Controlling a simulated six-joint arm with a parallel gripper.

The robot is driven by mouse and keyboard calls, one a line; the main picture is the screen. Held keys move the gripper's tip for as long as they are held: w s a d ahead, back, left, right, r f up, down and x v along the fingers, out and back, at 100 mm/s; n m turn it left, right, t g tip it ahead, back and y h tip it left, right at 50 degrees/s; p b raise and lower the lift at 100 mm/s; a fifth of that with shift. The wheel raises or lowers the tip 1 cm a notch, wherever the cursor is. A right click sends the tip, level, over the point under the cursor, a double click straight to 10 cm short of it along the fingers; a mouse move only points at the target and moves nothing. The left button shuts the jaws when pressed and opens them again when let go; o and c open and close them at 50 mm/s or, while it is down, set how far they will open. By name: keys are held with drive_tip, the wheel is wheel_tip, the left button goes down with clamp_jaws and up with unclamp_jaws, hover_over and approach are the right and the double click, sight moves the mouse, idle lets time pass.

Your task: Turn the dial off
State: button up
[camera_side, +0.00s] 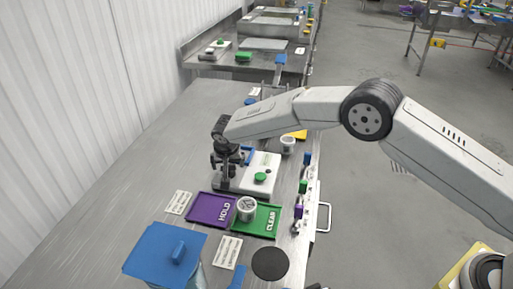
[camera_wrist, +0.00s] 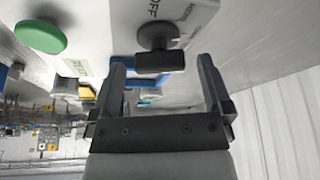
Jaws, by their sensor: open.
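The dial is a dark grey round knob with a bar-shaped handle (camera_wrist: 160,62), on a white control box (camera_wrist: 120,25) in the wrist view. The lettering "OFF" shows beside the knob. My gripper (camera_wrist: 162,75) is open, with one finger on each side of the dial's handle and a visible gap on both sides. In the side view my gripper (camera_side: 228,166) points down at the left end of the white control box (camera_side: 262,164). The dial is mostly hidden there by my gripper.
A green button (camera_side: 260,177) sits on the same box, close to my gripper. A purple HOLD tray (camera_side: 205,208) and a green CLEAR tray (camera_side: 262,222) lie in front, with a metal can (camera_side: 246,209) where they meet. A blue-lidded container (camera_side: 160,255) stands nearer. The steel table's left side is clear.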

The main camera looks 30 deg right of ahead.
drive_tip(key=c, duration=1.2)
drive_tip(key=shift+c, duration=0.2)
drive_tip(key=shift+n+y, duration=0.3)
drive_tip(key=shift+n, duration=0.3)
drive_tip(key=shift+d+n+y, duration=0.1)
drive_tip(key=shift+n+y, duration=0.5)
drive_tip(key=shift+n, duration=1.1)
drive_tip(key=n+y, duration=0.1)
drive_tip(key=n, duration=0.3)
drive_tip(key=shift+d+n+y, duration=0.1)
drive_tip(key=shift+n+y, duration=0.2)
drive_tip(key=shift+y, duration=0.1)
drive_tip(key=n, duration=0.2)
drive_tip(key=n+g+y, duration=0.1)
drive_tip(key=n, duration=0.1)
drive_tip(key=shift+w+n+y, duration=0.1)
drive_tip(key=shift+n+y, duration=0.2)
drive_tip(key=shift+n, duration=0.1)
drive_tip(key=shift+d+n+g+y, duration=0.1)
drive_tip(key=shift+n+g+y, duration=0.4)
drive_tip(key=shift+n, duration=1.5)
drive_tip(key=shift+g, duration=0.3)
